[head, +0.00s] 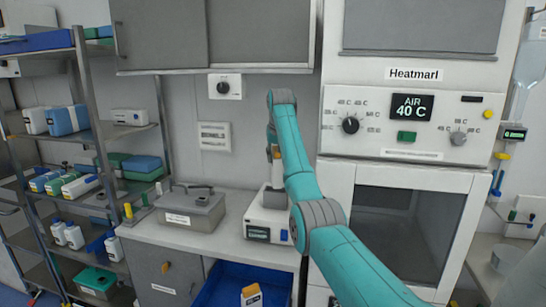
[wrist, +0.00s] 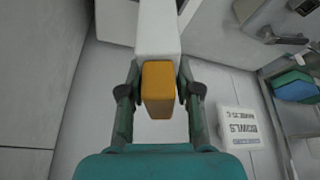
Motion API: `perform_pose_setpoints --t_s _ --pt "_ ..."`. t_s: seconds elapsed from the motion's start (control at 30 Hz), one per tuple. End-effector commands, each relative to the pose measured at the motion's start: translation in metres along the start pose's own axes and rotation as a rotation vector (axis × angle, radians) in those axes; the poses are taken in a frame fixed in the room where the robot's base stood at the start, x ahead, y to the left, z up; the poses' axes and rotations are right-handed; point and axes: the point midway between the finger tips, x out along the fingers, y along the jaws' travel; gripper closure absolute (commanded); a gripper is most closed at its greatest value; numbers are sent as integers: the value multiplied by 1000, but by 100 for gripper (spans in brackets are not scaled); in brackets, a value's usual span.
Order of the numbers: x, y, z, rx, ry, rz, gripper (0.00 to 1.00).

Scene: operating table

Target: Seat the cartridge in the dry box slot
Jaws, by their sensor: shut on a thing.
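My gripper (head: 274,150) is above the white box with a display (head: 258,226) on the counter, which looks like the dry box. In the wrist view my gripper (wrist: 158,95) is shut with its two fingers on either side of an orange block (wrist: 157,82), which looks like the end of the cartridge. A white block (wrist: 157,30) continues beyond the orange part. In the head view the cartridge (head: 276,153) shows as a small orange patch over a pale part. The slot is not clearly visible, and I cannot tell whether the cartridge touches the box.
A metal lidded container (head: 190,212) stands left of the white box. Below, an open blue drawer (head: 222,285) holds an orange-and-white item (head: 251,294). A heating cabinet (head: 405,215) stands at right, with loaded shelves (head: 100,130) at left.

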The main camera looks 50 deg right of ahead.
Motion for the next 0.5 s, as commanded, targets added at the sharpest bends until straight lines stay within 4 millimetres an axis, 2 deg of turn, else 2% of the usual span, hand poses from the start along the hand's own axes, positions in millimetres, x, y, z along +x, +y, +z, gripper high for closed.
perform_pose_setpoints --t_s 0.5 --pt "7 -1 3 0 2 0 100"
